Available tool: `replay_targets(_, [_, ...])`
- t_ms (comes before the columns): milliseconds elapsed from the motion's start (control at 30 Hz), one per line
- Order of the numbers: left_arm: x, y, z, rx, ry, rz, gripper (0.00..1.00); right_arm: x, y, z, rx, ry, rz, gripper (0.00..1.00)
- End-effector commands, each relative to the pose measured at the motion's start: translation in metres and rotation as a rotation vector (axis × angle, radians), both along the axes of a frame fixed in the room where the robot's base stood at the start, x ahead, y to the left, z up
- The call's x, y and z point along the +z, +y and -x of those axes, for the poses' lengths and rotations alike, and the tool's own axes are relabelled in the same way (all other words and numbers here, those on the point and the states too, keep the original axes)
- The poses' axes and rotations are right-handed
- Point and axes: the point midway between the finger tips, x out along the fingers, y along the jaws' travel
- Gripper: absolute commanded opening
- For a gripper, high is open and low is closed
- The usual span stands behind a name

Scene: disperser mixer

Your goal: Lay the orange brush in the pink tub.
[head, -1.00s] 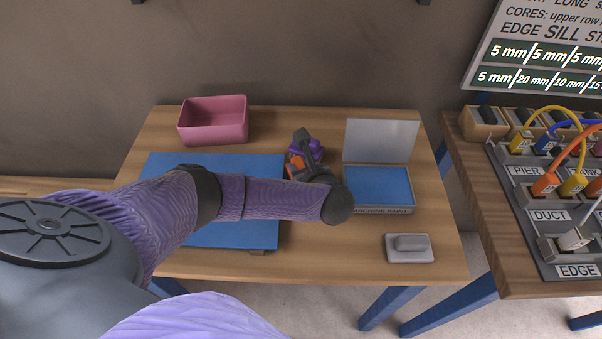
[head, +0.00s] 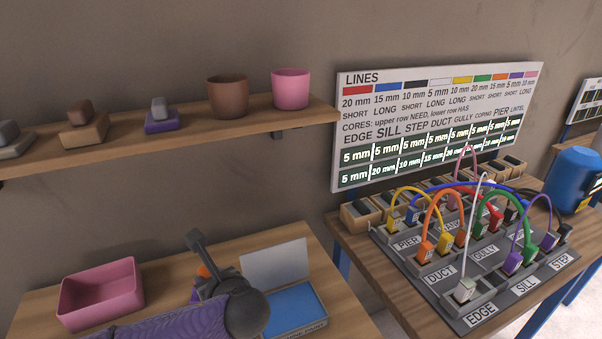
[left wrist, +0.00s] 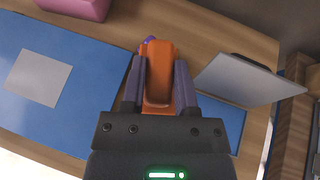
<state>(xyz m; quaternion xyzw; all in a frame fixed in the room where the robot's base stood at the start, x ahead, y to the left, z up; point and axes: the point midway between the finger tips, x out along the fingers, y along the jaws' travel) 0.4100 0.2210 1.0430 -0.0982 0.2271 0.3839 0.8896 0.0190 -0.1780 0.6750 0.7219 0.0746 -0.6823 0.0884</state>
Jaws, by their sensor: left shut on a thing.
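The orange brush (left wrist: 159,70) sits between the two fingers of my left gripper (left wrist: 160,84), which is shut on it. In the head view the left gripper (head: 208,268) is over the back of the table, right of the pink tub, with a little orange of the brush (head: 203,271) showing. The rest of the brush is hidden behind my arm. The pink tub (head: 102,308) stands at the back left of the table, apart from the gripper, and looks empty. Its edge shows at the top left of the left wrist view (left wrist: 78,6). My right gripper is not in view.
An open paint box with a raised lid (head: 275,262) and blue inside (head: 290,308) stands close right of the gripper. A blue mat (left wrist: 60,95) covers much of the table. A small purple thing (left wrist: 149,40) shows behind the brush. A shelf (head: 200,128) with pots and blocks hangs above.

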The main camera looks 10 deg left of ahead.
Motion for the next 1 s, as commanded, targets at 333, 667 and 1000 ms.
replay_targets(333, [0.116,-0.074,0.023,-0.705,-0.011,-0.001,0.00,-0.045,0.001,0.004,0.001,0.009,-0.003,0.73])
replay_targets(667, [0.134,-0.084,0.036,-0.820,0.001,0.006,0.00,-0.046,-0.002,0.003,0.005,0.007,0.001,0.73])
replay_targets(1000, [0.135,-0.082,0.035,-0.812,0.004,0.004,0.00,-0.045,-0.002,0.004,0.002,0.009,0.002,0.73])
